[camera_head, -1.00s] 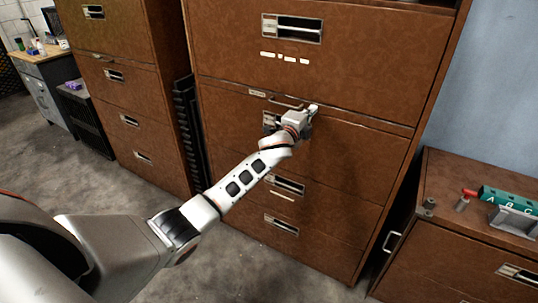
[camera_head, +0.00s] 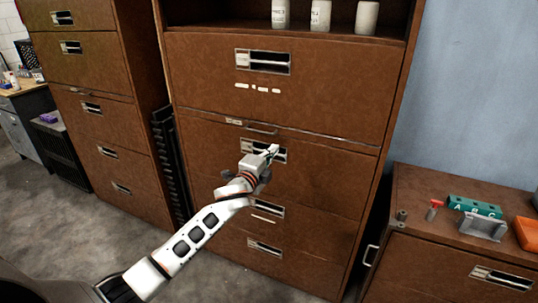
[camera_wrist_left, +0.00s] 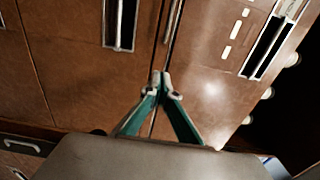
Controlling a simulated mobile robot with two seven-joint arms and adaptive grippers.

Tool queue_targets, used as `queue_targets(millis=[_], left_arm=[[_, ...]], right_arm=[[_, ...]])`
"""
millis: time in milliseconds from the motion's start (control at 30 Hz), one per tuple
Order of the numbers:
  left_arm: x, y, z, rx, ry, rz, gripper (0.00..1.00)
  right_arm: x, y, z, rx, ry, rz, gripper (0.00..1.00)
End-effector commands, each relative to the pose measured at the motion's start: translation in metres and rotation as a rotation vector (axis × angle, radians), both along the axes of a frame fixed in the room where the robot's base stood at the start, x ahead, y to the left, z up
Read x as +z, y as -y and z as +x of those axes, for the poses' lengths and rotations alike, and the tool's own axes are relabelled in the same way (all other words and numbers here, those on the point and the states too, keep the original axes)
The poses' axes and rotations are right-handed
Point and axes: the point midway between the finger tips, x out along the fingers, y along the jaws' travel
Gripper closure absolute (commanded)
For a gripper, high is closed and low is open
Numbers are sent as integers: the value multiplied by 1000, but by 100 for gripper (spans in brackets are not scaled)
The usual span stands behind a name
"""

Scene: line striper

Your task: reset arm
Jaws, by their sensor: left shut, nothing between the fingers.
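My left arm comes in from the lower left in the head view. Its gripper (camera_head: 271,152) is in front of the tall brown filing cabinet (camera_head: 330,165), near the recessed handle of the second drawer. In the left wrist view the gripper's two green fingers (camera_wrist_left: 161,80) meet at their tips, shut with nothing between them. The cabinet's drawer fronts fill the background there. Whether the fingertips touch the cabinet cannot be told. My right gripper does not show.
White containers (camera_head: 320,16) stand on the cabinet's open top shelf. A second brown cabinet (camera_head: 85,80) is at the left. A low brown cabinet (camera_head: 430,265) at the right bears a green lettered block (camera_head: 474,206), a grey holder (camera_head: 483,227) and an orange item (camera_head: 527,233). Grey floor lies at the lower left.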

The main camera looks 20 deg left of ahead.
Motion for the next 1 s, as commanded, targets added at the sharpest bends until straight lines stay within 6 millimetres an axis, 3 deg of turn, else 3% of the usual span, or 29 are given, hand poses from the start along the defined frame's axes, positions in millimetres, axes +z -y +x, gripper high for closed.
queue_targets(millis=[200,467,567,667,800,1000], left_arm=[[-1,-2,-23,0,-1,-1,100],[-7,-1,-31,-2,-11,-15,100],[-35,6,-47,-12,-53,-76,100],[-81,16,-78,-22,-129,-194,100],[-152,33,-141,-17,-260,-417,100],[-232,50,-241,41,-439,-735,100]], right_arm=[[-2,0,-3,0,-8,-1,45],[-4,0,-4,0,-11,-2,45],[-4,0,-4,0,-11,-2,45],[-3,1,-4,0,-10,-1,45],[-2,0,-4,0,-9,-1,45],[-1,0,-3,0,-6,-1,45]])
